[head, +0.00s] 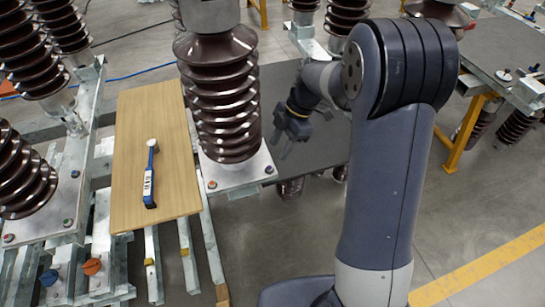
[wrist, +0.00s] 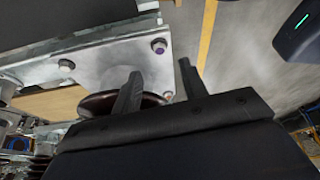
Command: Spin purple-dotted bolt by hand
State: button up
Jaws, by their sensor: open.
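In the wrist view the purple-dotted bolt (wrist: 160,47) stands near the corner of a pale metal base plate (wrist: 110,50). My gripper (wrist: 160,76) is open and empty, with its two dark fingers apart. The bolt shows beyond the gap between the fingers, apart from both. In the head view my gripper (head: 281,146) hangs just right of the middle brown insulator (head: 222,95), over that insulator's base plate (head: 240,176) side. I cannot make out the purple dot in the head view.
Other bolts stand on the plate, one at its front corner (head: 211,184). A blue-handled wrench (head: 151,175) lies on a wooden board (head: 125,150) at left. A dark grey table surface (head: 325,140) lies behind my arm.

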aim_at(270, 167)
jog(key=x, duration=0.6)
jog(key=shift+a+f+p, duration=0.1)
jog(key=shift+f+p, duration=0.25)
jog(key=shift+p, duration=0.05)
grip_shut()
